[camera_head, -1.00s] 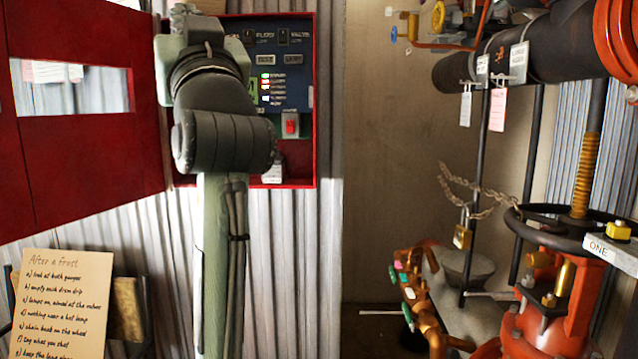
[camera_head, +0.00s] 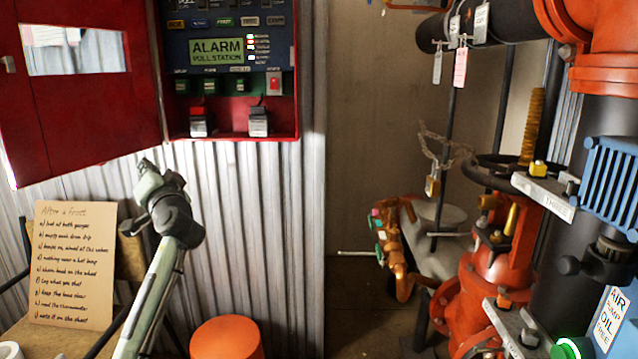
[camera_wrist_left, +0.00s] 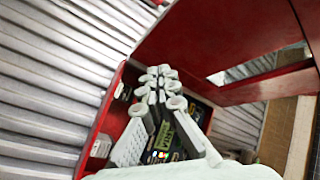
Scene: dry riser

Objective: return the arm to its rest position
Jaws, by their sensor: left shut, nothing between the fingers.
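My left arm rises from the lower left of the head view, and its gripper (camera_head: 148,166) is in front of the corrugated wall, below the open red door. The left gripper is apart from the alarm panel in that view. In the left wrist view, its pale fingers (camera_wrist_left: 160,82) are together with nothing between them. They point toward the red alarm cabinet (camera_wrist_left: 110,128), hiding part of its panel. My right gripper is in neither view.
The red cabinet (camera_head: 291,100) holds an alarm panel (camera_head: 215,50); its door (camera_head: 85,110) hangs open. A handwritten card (camera_head: 70,265) stands at lower left near an orange cylinder (camera_head: 228,338). Red valves and pipes (camera_head: 495,265), with a black handwheel, crowd the right.

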